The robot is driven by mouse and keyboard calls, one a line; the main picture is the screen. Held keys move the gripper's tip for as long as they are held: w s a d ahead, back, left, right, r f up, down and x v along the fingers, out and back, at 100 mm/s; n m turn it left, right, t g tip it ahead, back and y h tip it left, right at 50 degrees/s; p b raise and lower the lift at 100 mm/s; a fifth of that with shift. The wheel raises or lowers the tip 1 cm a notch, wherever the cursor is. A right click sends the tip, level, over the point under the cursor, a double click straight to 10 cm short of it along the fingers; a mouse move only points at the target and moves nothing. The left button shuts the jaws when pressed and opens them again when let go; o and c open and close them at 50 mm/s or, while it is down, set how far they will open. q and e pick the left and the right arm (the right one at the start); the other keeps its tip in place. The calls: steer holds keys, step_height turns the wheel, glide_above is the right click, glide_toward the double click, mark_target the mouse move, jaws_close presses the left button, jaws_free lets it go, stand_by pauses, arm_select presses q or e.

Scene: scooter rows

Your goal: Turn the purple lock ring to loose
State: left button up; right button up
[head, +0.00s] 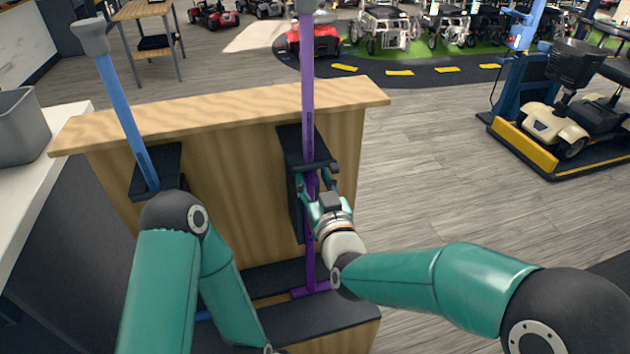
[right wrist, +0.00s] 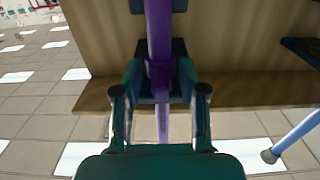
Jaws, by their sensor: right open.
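A purple pole (head: 308,75) stands upright in a black holder (head: 290,145) on a wooden stand, its purple foot at the stand's base. The purple lock ring (right wrist: 159,72) seems to be the slightly wider band on the pole in the right wrist view; its loose or tight setting cannot be read. My right gripper (head: 315,183) is open, with one finger on each side of the pole at the ring's height. In the right wrist view, my right gripper (right wrist: 160,78) has the purple shaft between its fingers; contact is unclear. My left gripper is out of sight below my left arm.
A blue pole (head: 122,110) with a grey top stands in another black holder at the left of the wooden stand (head: 225,110). A grey bin (head: 22,128) sits on a white counter at far left. Open floor (head: 430,170) lies to the right, with scooters beyond.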

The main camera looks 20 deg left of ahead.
jaws_close()
steer(key=shift+w+d+r+n+g+y+p, duration=0.1)
steer(key=shift+w+d+n+g+y+p, duration=0.3)
steer(key=shift+n+g+y+p, duration=1.5)
steer(key=shift+w+d+n+g+y+p, duration=0.2)
steer(key=shift+w+n+g+y+p, duration=0.45)
steer(key=shift+n+g, duration=1.4)
steer(key=shift+w+d+r+n+g+y+p, duration=0.1)
steer(key=shift+w+d+n+g+y+p, duration=0.3)
steer(key=shift+n+g+y+p, duration=1.65)
steer(key=shift+w+a+m+g+h+b, duration=0.1)
steer(key=shift+a+m+g+h+b, duration=0.05)
steer(key=shift+m+g+h+b, duration=0.65)
jaws_free()
steer(key=shift+f, duration=0.15)
